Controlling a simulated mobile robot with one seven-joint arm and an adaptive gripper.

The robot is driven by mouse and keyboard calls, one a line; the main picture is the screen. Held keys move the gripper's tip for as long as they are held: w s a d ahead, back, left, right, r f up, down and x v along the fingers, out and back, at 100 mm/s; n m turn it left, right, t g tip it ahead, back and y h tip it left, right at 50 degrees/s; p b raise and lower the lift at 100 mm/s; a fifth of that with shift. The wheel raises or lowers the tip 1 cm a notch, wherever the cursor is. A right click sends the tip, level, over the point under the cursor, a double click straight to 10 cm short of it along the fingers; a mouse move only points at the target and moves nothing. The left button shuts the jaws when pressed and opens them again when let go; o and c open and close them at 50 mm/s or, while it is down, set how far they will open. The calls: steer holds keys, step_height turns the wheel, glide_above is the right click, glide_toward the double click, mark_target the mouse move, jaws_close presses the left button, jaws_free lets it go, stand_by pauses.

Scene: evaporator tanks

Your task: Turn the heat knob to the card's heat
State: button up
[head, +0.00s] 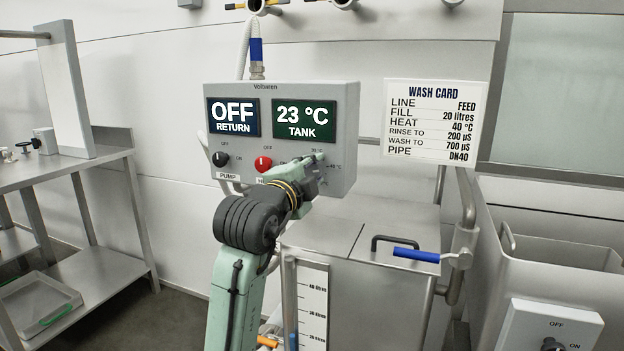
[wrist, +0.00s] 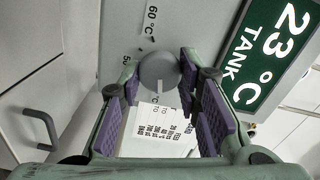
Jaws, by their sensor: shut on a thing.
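The grey control box (head: 345,95) has a heat knob on its lower right, mostly hidden behind my gripper (head: 308,172) in the head view. In the wrist view the round grey knob (wrist: 158,68) sits between the purple-padded fingers of my gripper (wrist: 166,95), which is shut on it. A pale mark on the knob points down in that view, towards the card side of the box. A 60 °C label (wrist: 150,22) shows above the knob. The wash card (head: 433,121) reads HEAT 40 °C; it also shows between the fingers (wrist: 155,132).
The tank display (head: 304,121) reads 23 °C and the return display (head: 233,117) reads OFF. A black pump knob (head: 220,159) and a red knob (head: 263,163) are left of my gripper.

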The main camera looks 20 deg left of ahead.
steer(key=shift+m, duration=0.4)
steer(key=o, duration=1.1)
steer(key=s, duration=1.2)
steer(key=shift+a, duration=0.2)
